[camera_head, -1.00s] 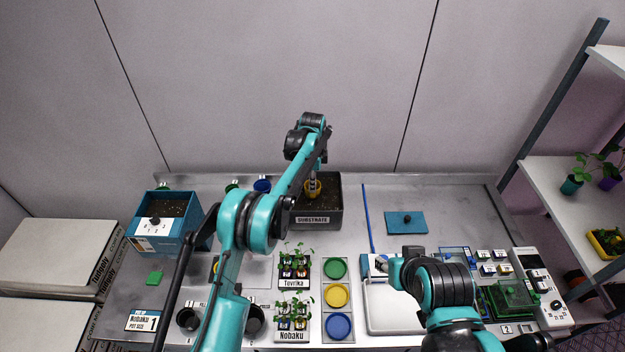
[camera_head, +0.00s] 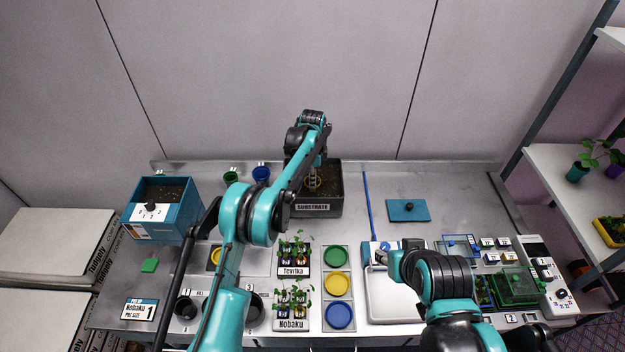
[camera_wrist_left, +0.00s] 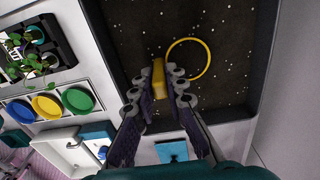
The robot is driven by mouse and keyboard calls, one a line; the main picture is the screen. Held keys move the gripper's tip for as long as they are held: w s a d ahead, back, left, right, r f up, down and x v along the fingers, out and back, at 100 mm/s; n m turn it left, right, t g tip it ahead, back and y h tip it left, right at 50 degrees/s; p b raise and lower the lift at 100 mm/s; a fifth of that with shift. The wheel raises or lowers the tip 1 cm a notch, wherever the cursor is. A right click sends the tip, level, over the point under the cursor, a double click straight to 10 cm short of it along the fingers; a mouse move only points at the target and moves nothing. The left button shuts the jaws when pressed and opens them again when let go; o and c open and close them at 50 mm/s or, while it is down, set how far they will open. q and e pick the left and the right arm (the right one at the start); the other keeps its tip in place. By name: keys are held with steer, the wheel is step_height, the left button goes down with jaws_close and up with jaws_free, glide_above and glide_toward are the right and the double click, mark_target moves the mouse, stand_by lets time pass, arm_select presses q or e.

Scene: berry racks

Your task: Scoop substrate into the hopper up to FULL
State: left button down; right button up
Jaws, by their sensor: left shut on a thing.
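The black substrate box (camera_head: 329,210) stands at the back middle of the table, holding dark speckled substrate. My left gripper (camera_wrist_left: 170,82) is shut on the yellow handle of the scoop (camera_wrist_left: 206,66). In the left wrist view the scoop's round yellow rim lies at the substrate, and its bowl looks filled with or sunk in it. The blue hopper (camera_head: 143,231), with dark substrate inside and a white dial plate, stands at the left. I cannot read a FULL mark. My right gripper (camera_head: 386,257) is low at the white device; its fingers are unclear.
Seedling trays (camera_head: 293,262) and a holder with green, yellow and blue discs (camera_head: 338,284) stand in front of the box. Black pots (camera_head: 185,307) stand near the front left. A blue plate (camera_head: 408,210) lies at the back right, with bare table around it.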

arm_select(q)
steer(key=shift+r, duration=0.15)
step_height(320, 180, up, 15)
steer(key=p, duration=0.7)
steer(key=shift+f, duration=0.2)
